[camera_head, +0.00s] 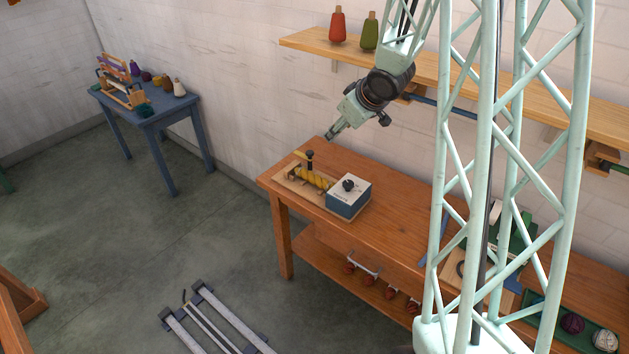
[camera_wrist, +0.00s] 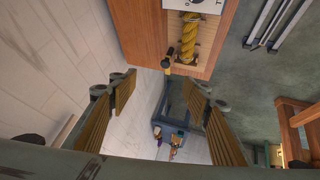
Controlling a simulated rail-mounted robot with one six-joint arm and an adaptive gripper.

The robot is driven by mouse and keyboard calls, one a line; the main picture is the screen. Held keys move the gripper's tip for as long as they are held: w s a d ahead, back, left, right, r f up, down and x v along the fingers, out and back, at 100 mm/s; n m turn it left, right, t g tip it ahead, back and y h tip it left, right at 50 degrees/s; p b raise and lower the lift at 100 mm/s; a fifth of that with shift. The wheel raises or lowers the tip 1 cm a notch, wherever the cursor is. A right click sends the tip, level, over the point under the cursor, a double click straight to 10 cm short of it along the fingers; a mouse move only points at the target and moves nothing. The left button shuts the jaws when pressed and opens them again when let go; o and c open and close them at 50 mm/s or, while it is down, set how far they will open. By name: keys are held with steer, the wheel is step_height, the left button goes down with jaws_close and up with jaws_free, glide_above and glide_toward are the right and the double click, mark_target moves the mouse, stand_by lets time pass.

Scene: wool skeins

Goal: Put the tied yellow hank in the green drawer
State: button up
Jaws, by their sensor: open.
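The yellow hank (camera_head: 313,178) is a twisted rope of yarn, stretched on a wooden twisting stand at the left end of the wooden workbench. Its near end meets a blue-and-white box (camera_head: 348,197) with a black knob; a dark upright handle (camera_head: 310,160) stands at its other end. In the wrist view the hank (camera_wrist: 189,38) lies beyond the fingertips, at upper right. My gripper (camera_head: 331,134) is open and empty, above and apart from the stand; both fingers show in the wrist view (camera_wrist: 162,92). A green tray or drawer (camera_head: 532,308) holding yarn balls sits at lower right, partly behind my lattice column.
A wall shelf (camera_head: 460,72) with red (camera_head: 338,26) and green (camera_head: 370,32) cones runs above the bench. A blue table (camera_head: 150,110) with cones stands far left. Grey rails (camera_head: 215,318) lie on the floor.

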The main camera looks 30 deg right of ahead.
mark_target(315, 176)
step_height(315, 176, down, 16)
steer(key=n+y, duration=0.1)
steer(key=y, duration=0.3)
steer(key=shift+a+f+b, duration=0.2)
steer(key=shift+f+b, duration=0.05)
steer(key=shift+b, duration=0.05)
steer(key=shift+w, duration=0.15)
steer(key=shift+b+x, duration=0.35)
steer(key=shift+x, duration=3.95)
steer(key=shift+w, duration=0.15)
steer(key=shift+x, duration=2.45)
steer(key=shift+w+r, duration=0.1)
steer(key=shift+r, duration=0.05)
steer(key=shift+c, duration=0.3)
steer(key=c, duration=0.9)
